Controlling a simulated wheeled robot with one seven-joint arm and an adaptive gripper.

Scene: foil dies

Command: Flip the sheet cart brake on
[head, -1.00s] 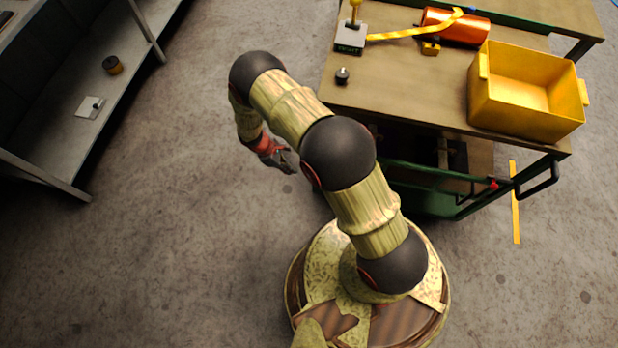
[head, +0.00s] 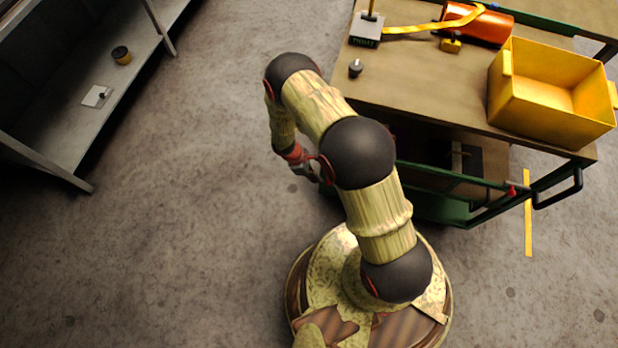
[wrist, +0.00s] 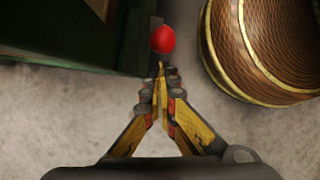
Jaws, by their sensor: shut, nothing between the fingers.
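The green-framed cart (head: 440,105) with a wooden top stands at the upper right of the head view. A small red knob (head: 511,189) shows at its near right side, close to the black handle. In the wrist view a red ball knob (wrist: 163,40) stands on a dark bar, just past my fingertips. I cannot tell whether it is the same knob. My gripper (wrist: 161,78) is shut and empty, its tips just below the red ball in the picture; contact is unclear. In the head view my gripper (head: 312,170) is low beside the cart, partly hidden by my arm.
On the cart are a yellow bin (head: 550,95), an orange roll (head: 478,24), a yellow strap and a small dark knob (head: 355,68). A grey shelf (head: 60,120) stands at the left. Open concrete floor lies between. A yellow floor strip (head: 528,215) lies right of the cart.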

